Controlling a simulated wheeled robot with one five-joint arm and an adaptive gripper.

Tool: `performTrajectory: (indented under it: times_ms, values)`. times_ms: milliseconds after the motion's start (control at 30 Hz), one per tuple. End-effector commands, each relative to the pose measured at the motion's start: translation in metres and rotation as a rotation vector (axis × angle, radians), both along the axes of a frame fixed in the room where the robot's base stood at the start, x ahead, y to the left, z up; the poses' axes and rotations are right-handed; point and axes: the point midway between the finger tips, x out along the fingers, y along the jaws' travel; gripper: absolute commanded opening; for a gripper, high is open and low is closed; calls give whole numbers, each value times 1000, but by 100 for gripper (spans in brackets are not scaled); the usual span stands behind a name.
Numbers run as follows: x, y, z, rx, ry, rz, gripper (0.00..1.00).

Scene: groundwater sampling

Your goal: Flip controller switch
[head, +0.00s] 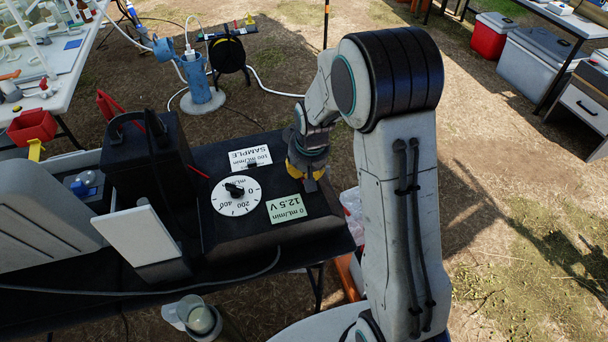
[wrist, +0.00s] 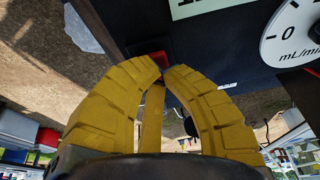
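The controller (head: 225,232) is a dark box on a black table, with a white round dial (head: 222,205) and a green display (head: 286,208) reading 0 mL/min and 12.5 V. My gripper (head: 307,176) has yellow fingers and is over the right end of the controller, pointing down. In the wrist view my gripper (wrist: 163,68) has its fingertips drawn together, with nothing visible between them. A small dark switch with a red face (wrist: 152,60) sits right at the fingertips, near the controller's edge. The fingertips partly cover it, and I cannot tell whether they touch it.
A white SAMPLE card (head: 250,157) lies at the controller's far side. A black case (head: 150,170) and a tilted white panel (head: 137,236) stand left of the dial. A cable crosses the table's front. A clear cup (head: 197,317) is below.

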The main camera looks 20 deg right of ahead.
Motion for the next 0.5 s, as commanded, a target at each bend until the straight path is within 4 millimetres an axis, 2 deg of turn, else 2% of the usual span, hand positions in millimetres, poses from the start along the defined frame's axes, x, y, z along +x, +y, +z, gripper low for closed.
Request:
performTrajectory:
  times_ms: [67, 100, 500]
  values:
    - [-2, 0, -9, 0, -27, 0, 0]
    - [-1, 0, -2, 0, -23, 0, 0]
    - [2, 0, -1, 0, -19, 0, 0]
